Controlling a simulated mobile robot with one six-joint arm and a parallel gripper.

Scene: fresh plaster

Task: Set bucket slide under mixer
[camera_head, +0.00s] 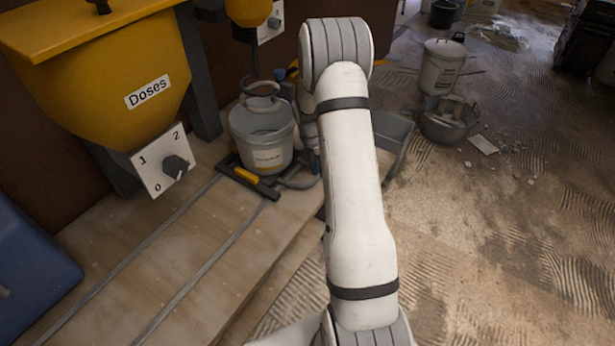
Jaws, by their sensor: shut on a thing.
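The grey bucket (262,142), with a pale label, stands upright on the dark bucket slide (226,165), which has a yellow block at its front. The slide sits on two rails (205,266) on the wooden bench. The yellow mixer (247,10) is at the top, behind the bucket. A shaft and ring-shaped part (262,84) show just above the bucket's mouth; I cannot tell how they line up with it. My gripper (313,166) is right of the bucket, mostly hidden behind my arm, shut on the slide's grey curved handle (296,184).
A yellow hopper (105,75) marked "Doses" has a dial box (162,163) below it. A blue container (35,275) is at lower left. A white bucket (441,66) and a grey tub (448,122) stand on the dirty floor at right. The bench's near part is clear.

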